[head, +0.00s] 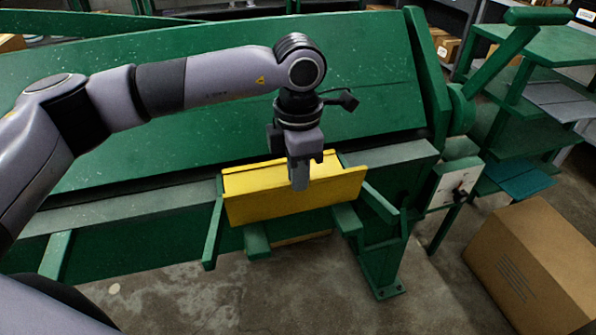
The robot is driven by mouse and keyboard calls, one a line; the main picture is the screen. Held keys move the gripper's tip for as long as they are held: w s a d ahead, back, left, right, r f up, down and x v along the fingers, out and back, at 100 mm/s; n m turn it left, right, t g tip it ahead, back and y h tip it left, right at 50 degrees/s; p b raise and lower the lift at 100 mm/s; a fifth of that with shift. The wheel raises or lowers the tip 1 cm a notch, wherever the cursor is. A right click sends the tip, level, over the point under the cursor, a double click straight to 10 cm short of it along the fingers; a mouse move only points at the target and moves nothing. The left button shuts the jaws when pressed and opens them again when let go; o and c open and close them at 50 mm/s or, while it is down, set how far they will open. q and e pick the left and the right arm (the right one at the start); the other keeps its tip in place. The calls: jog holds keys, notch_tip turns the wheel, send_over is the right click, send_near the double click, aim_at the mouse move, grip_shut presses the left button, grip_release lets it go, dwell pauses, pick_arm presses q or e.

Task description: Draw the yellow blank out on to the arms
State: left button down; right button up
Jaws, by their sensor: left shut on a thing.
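The yellow blank (255,203) is a bent sheet with an upright front face and a raised strip behind it. It lies at the front edge of the green folding machine (230,95), over the green support arms (213,232) that stick out toward me. My left gripper (299,185) points down at the middle of the blank, and its fingers are shut on the blank's front part. The fingers hide a small piece of the yellow face. My right gripper is not in this view.
A cardboard box (535,262) stands on the floor at the lower right. A grey control box (452,188) is on the machine's right end. Green shelving (545,50) is at the upper right. The concrete floor (190,295) in front is mostly clear.

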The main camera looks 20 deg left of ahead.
pick_arm(q)
jog(key=shift+s+d+f, duration=0.1)
jog(key=shift+s+d, duration=0.2)
jog(key=shift+s, duration=0.25)
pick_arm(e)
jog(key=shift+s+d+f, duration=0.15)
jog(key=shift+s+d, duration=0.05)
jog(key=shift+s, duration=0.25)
pick_arm(q)
jog(key=c, duration=1.1)
grip_release()
jog(key=shift+w, duration=0.1)
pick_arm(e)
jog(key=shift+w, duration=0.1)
pick_arm(q)
jog(key=shift+r, duration=0.2)
notch_tip(320, 180, up, 7)
jog(key=shift+b, duration=0.35)
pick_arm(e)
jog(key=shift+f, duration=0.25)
pick_arm(q)
jog(key=shift+f, duration=0.1)
